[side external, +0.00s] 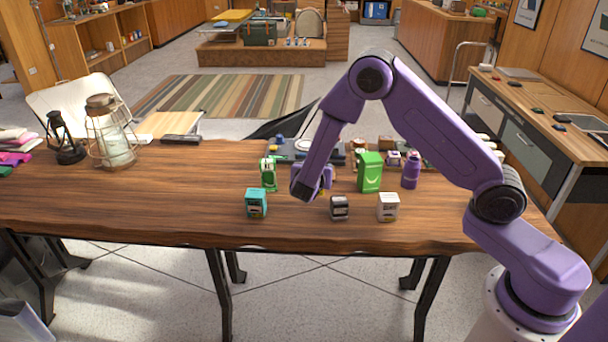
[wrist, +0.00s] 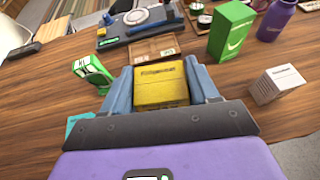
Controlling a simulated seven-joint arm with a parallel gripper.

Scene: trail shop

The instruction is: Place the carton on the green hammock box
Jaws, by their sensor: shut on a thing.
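My gripper (wrist: 160,92) is shut on a yellow carton (wrist: 161,85) with dark lettering, one finger against each side. In the side external view my gripper (side external: 312,186) is over the middle of the table and hides most of the carton. The green hammock box (side external: 369,172), bright green with a pale curved mark, stands upright on the table to the right of my gripper. It also shows at the upper right in the wrist view (wrist: 231,31). The carton and the green box are apart.
A white box (side external: 388,206), a dark-fronted small box (side external: 340,208) and a teal box (side external: 256,203) stand near the front edge. A green-and-white item (side external: 268,174) is left of my gripper. A purple bottle (side external: 411,170) stands right of the green box. Lanterns (side external: 113,135) stand far left.

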